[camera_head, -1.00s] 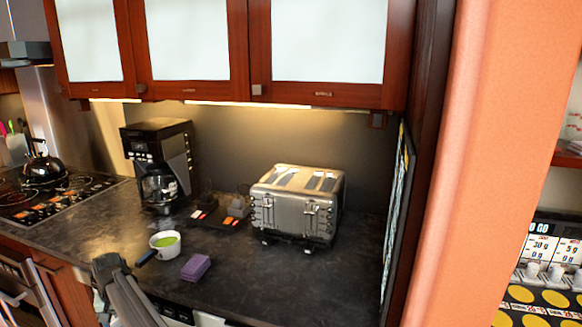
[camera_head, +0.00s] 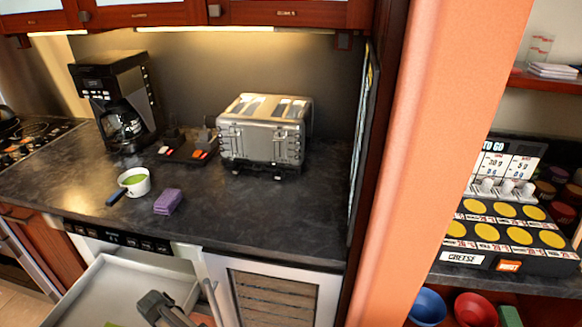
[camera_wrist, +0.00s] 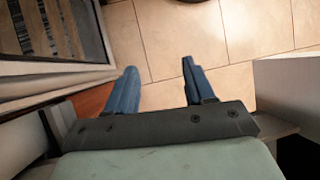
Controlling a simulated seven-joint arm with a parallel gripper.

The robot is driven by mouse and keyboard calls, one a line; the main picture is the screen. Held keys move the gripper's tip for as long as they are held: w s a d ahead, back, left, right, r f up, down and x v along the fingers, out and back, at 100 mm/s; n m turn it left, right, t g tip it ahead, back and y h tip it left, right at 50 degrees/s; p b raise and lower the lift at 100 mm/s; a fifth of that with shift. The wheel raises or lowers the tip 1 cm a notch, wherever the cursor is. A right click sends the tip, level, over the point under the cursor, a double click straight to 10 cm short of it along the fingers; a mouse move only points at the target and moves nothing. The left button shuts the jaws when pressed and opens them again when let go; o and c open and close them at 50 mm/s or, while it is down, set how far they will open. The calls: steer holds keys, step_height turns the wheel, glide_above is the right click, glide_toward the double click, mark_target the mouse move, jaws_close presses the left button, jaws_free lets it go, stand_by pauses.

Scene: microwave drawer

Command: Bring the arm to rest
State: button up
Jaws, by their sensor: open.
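My gripper (camera_wrist: 158,82) shows in the wrist view with its two blue fingers apart and nothing between them. Tiled floor lies beyond the fingertips. In the head view, part of my arm (camera_head: 163,306) shows at the bottom edge, in front of the counter; the fingertips are not visible there. The microwave drawer (camera_head: 78,282) under the counter is pulled open, showing a pale interior.
A glass-fronted cabinet (camera_head: 272,300) is right of the drawer. An orange pillar (camera_head: 440,150) rises further right.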

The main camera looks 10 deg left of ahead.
steer(key=s+d+f+m+g+h, duration=0.2)
steer(key=s+d+f+m, duration=0.1)
steer(key=d+f+m, duration=0.45)
steer(key=s+d+f+m+g+h, duration=0.1)
steer(key=s+d+f+m+g, duration=0.3)
steer(key=d+f, duration=0.5)
steer(key=w+d+f+m+y, duration=0.1)
steer(key=w+d+m+y, duration=0.25)
steer(key=d, duration=1.55)
steer(key=s+d+m+y, duration=0.1)
steer(key=s+d+y, duration=0.1)
steer(key=d, duration=0.7)
steer(key=s+d+m+t+y, duration=0.1)
steer(key=s+d+y, duration=0.1)
steer(key=d, duration=0.7)
steer(key=shift+s+d+r+m+y, duration=0.3)
steer(key=shift+d+y, duration=0.1)
steer(key=shift+y, duration=0.25)
